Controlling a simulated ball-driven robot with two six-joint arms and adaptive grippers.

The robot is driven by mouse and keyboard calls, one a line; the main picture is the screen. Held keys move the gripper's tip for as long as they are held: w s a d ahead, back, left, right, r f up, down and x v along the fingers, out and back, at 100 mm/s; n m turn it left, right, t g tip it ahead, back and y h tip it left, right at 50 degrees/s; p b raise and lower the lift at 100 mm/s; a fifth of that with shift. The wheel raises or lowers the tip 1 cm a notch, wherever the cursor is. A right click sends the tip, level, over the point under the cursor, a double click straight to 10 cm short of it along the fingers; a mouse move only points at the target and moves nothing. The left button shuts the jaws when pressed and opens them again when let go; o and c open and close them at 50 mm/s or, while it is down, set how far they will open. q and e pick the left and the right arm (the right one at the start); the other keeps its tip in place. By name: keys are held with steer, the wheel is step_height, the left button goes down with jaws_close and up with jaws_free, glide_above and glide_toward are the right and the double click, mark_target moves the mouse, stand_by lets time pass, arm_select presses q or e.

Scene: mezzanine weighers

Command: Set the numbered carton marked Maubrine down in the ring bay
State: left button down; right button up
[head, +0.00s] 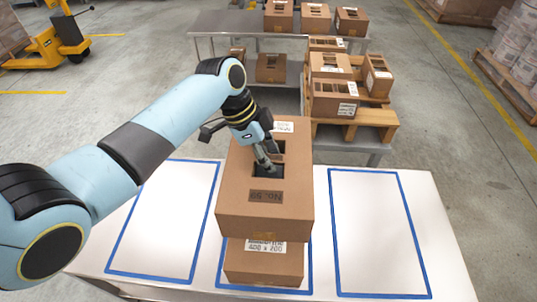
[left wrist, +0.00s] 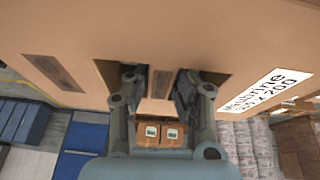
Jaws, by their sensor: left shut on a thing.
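My left gripper (head: 267,163) is shut on a large brown carton (head: 262,212), its fingers in the openings of the carton's top. The carton has a dark number patch that looks like No. 59, upside down, and a white label. In the left wrist view, the carton (left wrist: 210,35) fills the upper part, its label reads Maubrine, and the gripper (left wrist: 155,82) has its fingers in two openings either side of a strip. The carton is over the middle blue-outlined bay (head: 222,262). A smaller carton (head: 264,268) stands in that bay, partly hidden beneath. My right gripper is not in view.
The left bay (head: 165,215) and right bay (head: 378,230) on the white table (head: 440,230) look empty. No ring mark is readable. Behind stand cartons on a wooden pallet (head: 365,118) and a metal shelf (head: 235,22). A yellow pallet truck (head: 48,48) is far left.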

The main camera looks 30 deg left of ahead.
mark_target(263, 170)
arm_select(q)
steer(key=shift+f+b, duration=1.15)
steer(key=shift+f, duration=0.7)
steer(key=shift+f+b, duration=0.95)
steer(key=shift+f, duration=0.5)
steer(key=shift+f, duration=0.3)
steer(key=c, duration=1.2)
jaws_free()
steer(key=shift+o, duration=0.5)
